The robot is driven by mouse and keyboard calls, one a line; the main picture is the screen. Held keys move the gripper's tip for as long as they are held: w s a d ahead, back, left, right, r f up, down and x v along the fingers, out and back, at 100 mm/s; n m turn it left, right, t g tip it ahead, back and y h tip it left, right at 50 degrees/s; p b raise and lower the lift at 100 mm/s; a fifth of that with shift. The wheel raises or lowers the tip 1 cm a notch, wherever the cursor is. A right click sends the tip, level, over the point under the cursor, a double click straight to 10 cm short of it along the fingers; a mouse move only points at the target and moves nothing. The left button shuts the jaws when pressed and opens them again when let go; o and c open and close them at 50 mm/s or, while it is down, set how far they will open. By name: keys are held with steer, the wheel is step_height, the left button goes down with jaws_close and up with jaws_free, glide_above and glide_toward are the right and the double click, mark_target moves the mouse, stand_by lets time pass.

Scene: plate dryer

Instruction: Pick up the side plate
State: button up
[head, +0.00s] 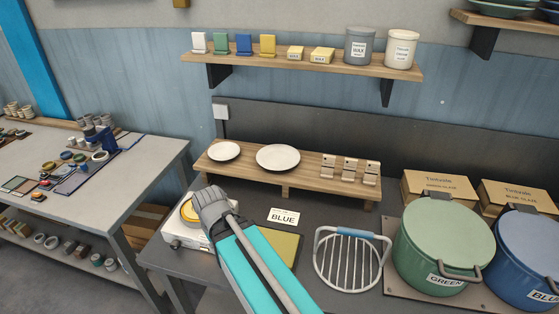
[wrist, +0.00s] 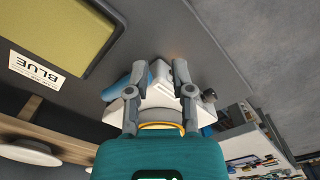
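Two pale plates lie on the wooden riser in the head view: a smaller side plate (head: 223,151) at its left end and a larger plate (head: 278,157) to its right. My gripper (head: 210,201) is in front of and below the riser's left end, apart from both plates. In the wrist view my gripper (wrist: 160,68) has its fingers spread, with nothing held between them.
A white device (head: 184,234) with a yellow ring sits beside and beyond my gripper. The BLUE card (head: 284,217), a wire rack (head: 348,258) and a green pot (head: 444,245) stand to the right. Card holders (head: 350,169) occupy the riser's right end. A shelf (head: 300,66) hangs above.

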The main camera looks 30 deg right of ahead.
steer(key=w+d+r+n+t+h+b, duration=0.2)
steer(key=w+d+h, duration=0.3)
steer(key=w+d, duration=0.5)
steer(key=w+d+r+n+t+h+b, duration=0.2)
steer(key=w+d+h, duration=0.4)
steer(key=w+d, duration=0.4)
steer(key=shift+d+r+n+t+h+b, duration=0.25)
steer(key=shift+d+n+t+b, duration=0.45)
steer(key=shift+b, duration=0.6)
steer(key=shift+f, duration=0.15)
steer(key=b+x, duration=0.3)
steer(key=x, duration=0.5)
steer(key=shift+w+d+b, duration=0.2)
steer(key=shift+d+b, duration=0.05)
steer(key=shift+b, duration=0.05)
